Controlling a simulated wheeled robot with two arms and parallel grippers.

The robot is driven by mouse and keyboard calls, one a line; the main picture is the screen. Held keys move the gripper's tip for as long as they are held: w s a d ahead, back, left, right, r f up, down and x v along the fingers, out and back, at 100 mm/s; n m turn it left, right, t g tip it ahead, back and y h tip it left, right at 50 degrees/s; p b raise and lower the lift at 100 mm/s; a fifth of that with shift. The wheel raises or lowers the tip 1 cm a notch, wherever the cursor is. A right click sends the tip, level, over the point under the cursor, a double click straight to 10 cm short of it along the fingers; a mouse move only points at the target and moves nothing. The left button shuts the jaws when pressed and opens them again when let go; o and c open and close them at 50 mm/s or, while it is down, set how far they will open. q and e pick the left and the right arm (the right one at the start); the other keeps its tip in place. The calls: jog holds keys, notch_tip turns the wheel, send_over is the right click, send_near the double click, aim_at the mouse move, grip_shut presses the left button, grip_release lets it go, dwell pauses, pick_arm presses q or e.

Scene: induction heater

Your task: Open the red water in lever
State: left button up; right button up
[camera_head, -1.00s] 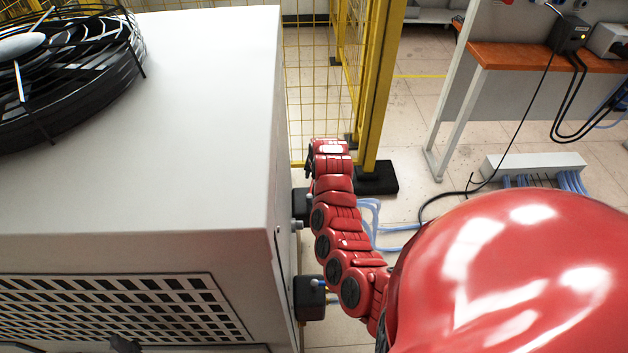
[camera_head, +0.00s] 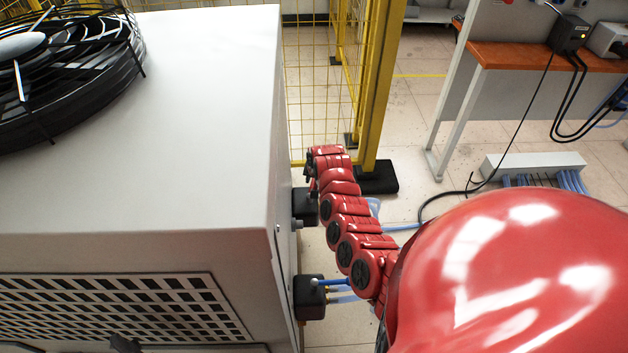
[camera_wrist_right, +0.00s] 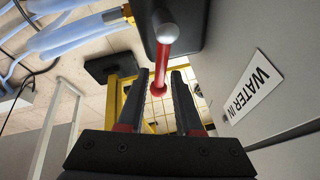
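The red water in lever (camera_wrist_right: 160,68) shows in the right wrist view, with a silver round pivot at its near end, mounted on a black block (camera_wrist_right: 188,22). A "WATER IN" label (camera_wrist_right: 254,86) is on the grey cabinet wall beside it. My right gripper (camera_wrist_right: 157,80) is open, its two dark fingers pointing toward the lever. The lever's red tip appears between the fingers; whether it touches either is unclear. In the head view my right gripper (camera_head: 311,176) is by the cabinet's right side, mostly hidden by my wrist, and the red lever cannot be made out. My left gripper is not in view.
The grey cabinet (camera_head: 190,130) fills the left, with a fan (camera_head: 70,80) on top. A lower black block (camera_head: 309,298) carries a blue lever (camera_head: 332,282). Blue hoses (camera_wrist_right: 75,32) run close to the gripper. A yellow fence post (camera_head: 380,90) stands behind.

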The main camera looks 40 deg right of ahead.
grip_shut()
dwell(1.1)
